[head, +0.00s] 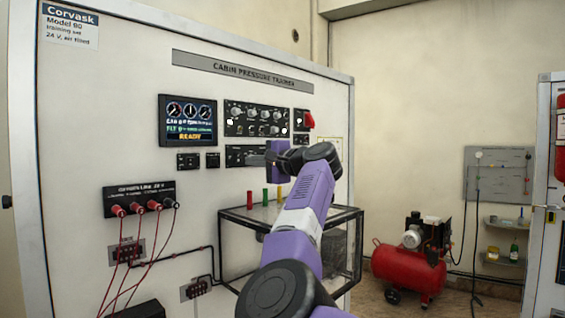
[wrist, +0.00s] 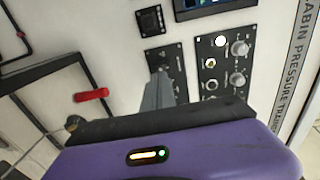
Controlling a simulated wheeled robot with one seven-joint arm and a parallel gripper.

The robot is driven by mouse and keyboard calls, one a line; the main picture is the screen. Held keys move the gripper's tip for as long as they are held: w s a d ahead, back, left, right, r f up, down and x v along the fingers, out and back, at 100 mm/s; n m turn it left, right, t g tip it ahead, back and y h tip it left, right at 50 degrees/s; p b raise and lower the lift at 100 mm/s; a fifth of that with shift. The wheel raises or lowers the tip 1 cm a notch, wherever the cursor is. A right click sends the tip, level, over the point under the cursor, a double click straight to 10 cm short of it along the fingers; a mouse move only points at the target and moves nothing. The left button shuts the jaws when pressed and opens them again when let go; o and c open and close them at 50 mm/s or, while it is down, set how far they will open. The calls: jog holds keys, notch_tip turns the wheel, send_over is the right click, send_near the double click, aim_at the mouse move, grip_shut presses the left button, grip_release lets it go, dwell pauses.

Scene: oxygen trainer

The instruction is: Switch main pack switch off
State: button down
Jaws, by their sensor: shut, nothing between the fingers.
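My gripper (wrist: 158,82) is shut and empty. In the wrist view its fingertips are in front of a narrow dark panel (wrist: 177,60), covering part of it. I cannot tell whether they touch it. In the head view this panel (head: 240,155) sits under the larger knob panel, and my purple hand hides its right part. The knob panel (head: 253,112) carries several knobs and toggles; it also shows in the wrist view (wrist: 210,85). Labels are too small to read, so I cannot tell which control is the main pack switch, or its position.
A lit display (head: 188,120) reads READY. A red control (head: 308,120) stands out right of the knob panel. A clear case (head: 335,216) with coloured pegs on top juts out below my arm. Red leads (head: 130,245) hang at left. A red compressor (head: 410,272) stands right.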

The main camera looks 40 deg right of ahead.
jog(key=s+b, duration=0.3)
jog(key=s, duration=0.6)
jog(key=shift+s+d, duration=0.15)
jog(key=shift+d, duration=0.05)
